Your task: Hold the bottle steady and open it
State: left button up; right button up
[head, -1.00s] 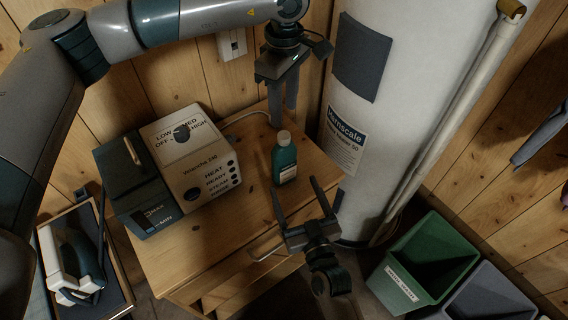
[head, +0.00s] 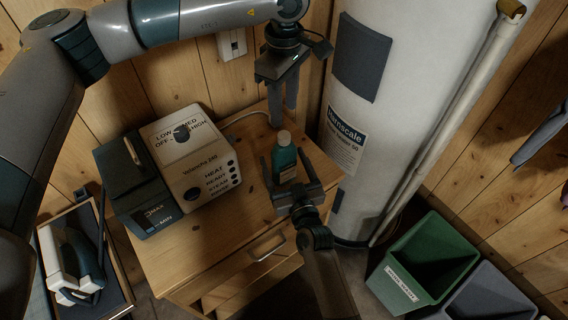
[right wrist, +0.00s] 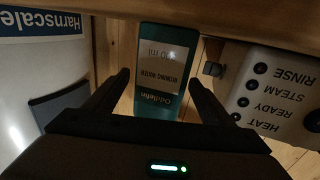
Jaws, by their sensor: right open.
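The teal bottle (head: 285,167) stands upright on the wooden cabinet top (head: 215,235); its grey-green cap (head: 284,138) is on. My right gripper (head: 284,162) is open low at the bottle, with its fingers on either side. In the right wrist view the bottle (right wrist: 165,75) appears upside down between the open fingers (right wrist: 160,78), with gaps on both sides; its cap is out of that view. My left gripper (head: 283,117) points down above and behind the cap, with a gap between its fingers and nothing held.
A steam-station box (head: 190,165) with a dark tank (head: 135,190) stands left of the bottle. A white water heater (head: 400,90) rises close on the right. A drawer handle (head: 268,247) is at the front. A green bin (head: 425,265) stands on the floor.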

aim_at(284, 135)
grip_shut()
pick_arm(q)
jog(key=m, duration=0.4)
jog(key=shift+m, duration=0.4)
jog(key=m, duration=0.8)
jog(key=shift+m, duration=0.3)
jog(key=m, duration=0.4)
jog(key=shift+m, duration=0.3)
jog(key=shift+f, duration=0.1)
jog(key=shift+f, duration=3.9)
